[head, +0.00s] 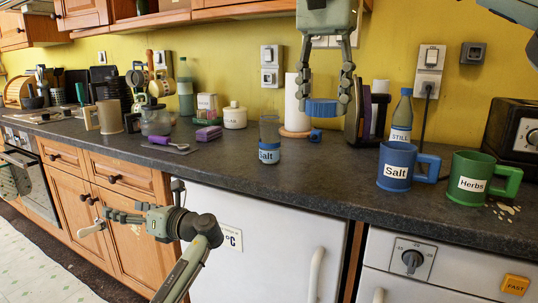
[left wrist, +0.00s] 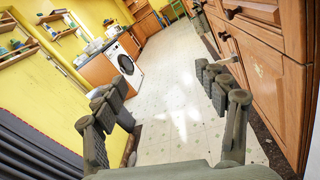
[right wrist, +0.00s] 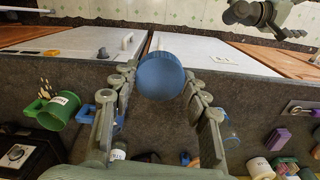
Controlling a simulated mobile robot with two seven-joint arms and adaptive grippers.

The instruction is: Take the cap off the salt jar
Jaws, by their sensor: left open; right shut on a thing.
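The salt jar (head: 269,140), clear glass with a blue "Salt" band, stands upright on the dark counter; its top looks bare. My right gripper (head: 324,102) hangs above the counter to the right of the jar, shut on a round blue cap (head: 321,108). The cap is apart from the jar, and in the right wrist view the cap (right wrist: 160,75) sits between the fingertips. My left gripper (head: 126,214) is open and empty in front of the wooden cupboards, below counter height. The left wrist view shows its spread fingers (left wrist: 168,80) with only floor between them.
A blue "Salt" mug (head: 396,168), a green "Herbs" mug (head: 474,178) and a bottle (head: 402,115) stand at the right. A paper roll (head: 291,104) stands behind. A purple-handled utensil (head: 160,141) and a lidded white pot (head: 235,117) are left of the jar.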

